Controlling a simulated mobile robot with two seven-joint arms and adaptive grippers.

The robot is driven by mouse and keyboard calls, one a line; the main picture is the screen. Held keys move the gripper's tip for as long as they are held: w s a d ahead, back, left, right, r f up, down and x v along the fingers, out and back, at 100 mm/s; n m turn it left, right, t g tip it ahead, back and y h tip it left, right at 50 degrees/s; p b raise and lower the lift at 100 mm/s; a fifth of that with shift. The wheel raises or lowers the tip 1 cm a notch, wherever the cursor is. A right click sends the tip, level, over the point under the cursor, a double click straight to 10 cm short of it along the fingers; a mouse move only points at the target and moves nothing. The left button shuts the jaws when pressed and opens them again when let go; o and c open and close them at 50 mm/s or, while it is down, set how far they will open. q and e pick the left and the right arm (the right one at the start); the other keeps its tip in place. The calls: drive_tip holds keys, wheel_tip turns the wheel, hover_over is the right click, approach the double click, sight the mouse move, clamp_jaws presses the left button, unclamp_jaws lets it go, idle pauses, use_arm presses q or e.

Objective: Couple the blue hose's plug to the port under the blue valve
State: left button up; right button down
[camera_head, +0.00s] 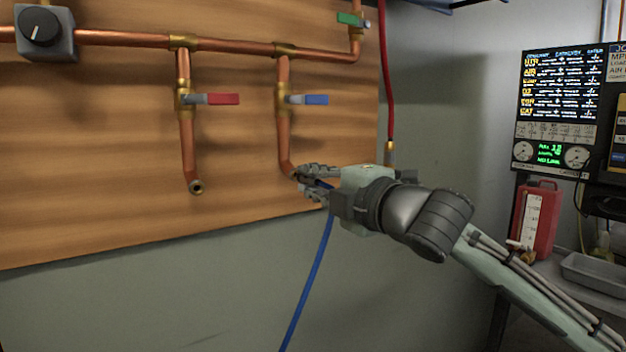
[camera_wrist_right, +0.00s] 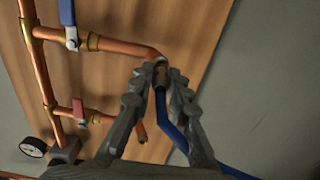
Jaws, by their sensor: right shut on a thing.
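The blue valve (camera_head: 308,99) sits on the second copper drop pipe, and that pipe bends toward me at its bottom end. My right gripper (camera_head: 308,183) is at that end, shut on the plug of the blue hose. In the right wrist view the plug (camera_wrist_right: 161,77) lies between the fingertips at the mouth of the blue valve's pipe (camera_wrist_right: 135,47). I cannot tell whether it is seated, as the fingers cover much of it. The blue hose (camera_head: 312,275) hangs down from the gripper. My left gripper is not in view.
The red valve (camera_head: 218,99) is on the pipe to the left, with an open port (camera_head: 196,187) below it. The wall below the wooden board is clear.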

drive_tip(key=shift+w+a, duration=0.25)
drive_tip(key=shift+w, duration=0.1)
idle(0.3)
drive_tip(key=c, duration=1.4)
unclamp_jaws()
